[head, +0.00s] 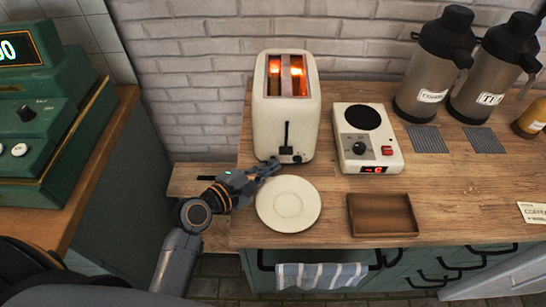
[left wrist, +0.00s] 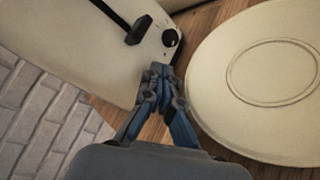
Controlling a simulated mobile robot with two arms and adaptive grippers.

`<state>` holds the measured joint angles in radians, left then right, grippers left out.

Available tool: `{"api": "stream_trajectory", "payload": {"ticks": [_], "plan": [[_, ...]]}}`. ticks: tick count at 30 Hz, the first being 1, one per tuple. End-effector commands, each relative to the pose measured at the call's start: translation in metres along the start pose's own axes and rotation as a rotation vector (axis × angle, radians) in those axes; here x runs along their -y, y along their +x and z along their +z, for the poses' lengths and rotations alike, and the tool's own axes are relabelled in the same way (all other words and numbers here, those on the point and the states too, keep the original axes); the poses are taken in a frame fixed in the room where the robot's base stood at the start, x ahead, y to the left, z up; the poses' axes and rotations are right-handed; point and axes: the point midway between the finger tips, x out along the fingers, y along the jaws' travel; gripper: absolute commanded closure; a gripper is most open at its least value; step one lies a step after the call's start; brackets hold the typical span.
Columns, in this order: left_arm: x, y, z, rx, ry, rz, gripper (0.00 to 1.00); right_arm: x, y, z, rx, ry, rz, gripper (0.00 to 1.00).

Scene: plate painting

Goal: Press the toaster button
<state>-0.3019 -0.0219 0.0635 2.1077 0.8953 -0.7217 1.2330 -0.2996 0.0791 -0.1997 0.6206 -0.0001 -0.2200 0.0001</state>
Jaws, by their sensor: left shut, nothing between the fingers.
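A cream toaster (head: 286,110) stands at the left end of the wooden counter, its two slots glowing orange. Its black lever (head: 286,148) is low on the front face, with a small dark knob below it. In the left wrist view the toaster (left wrist: 75,45) shows the lever (left wrist: 138,30) and the knob (left wrist: 171,38); a separate button is too small to tell. My left gripper (head: 272,166) is shut and empty, just in front of the toaster's lower front. In the left wrist view its fingertips (left wrist: 155,72) are close below the knob. My right gripper is not in view.
A white plate (head: 288,222) lies right beside my left gripper. A hot plate device (head: 353,160) with a red switch stands right of the toaster. A brown tray (head: 382,231) lies in front of it. Two flasks (head: 432,80) stand at the back right. A green register (head: 40,140) stands left.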

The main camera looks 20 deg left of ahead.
Motion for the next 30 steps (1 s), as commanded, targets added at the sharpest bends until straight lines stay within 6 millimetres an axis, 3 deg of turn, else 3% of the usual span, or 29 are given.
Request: {"api": "stream_trajectory", "payload": {"ticks": [17,30], "plan": [[-0.002,0.002,-0.002,-0.001,0.001,0.001,1.0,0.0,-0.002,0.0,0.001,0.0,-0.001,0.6],[0.006,-0.008,0.006,0.0,0.0,0.0,1.0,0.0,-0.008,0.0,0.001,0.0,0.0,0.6]]}}
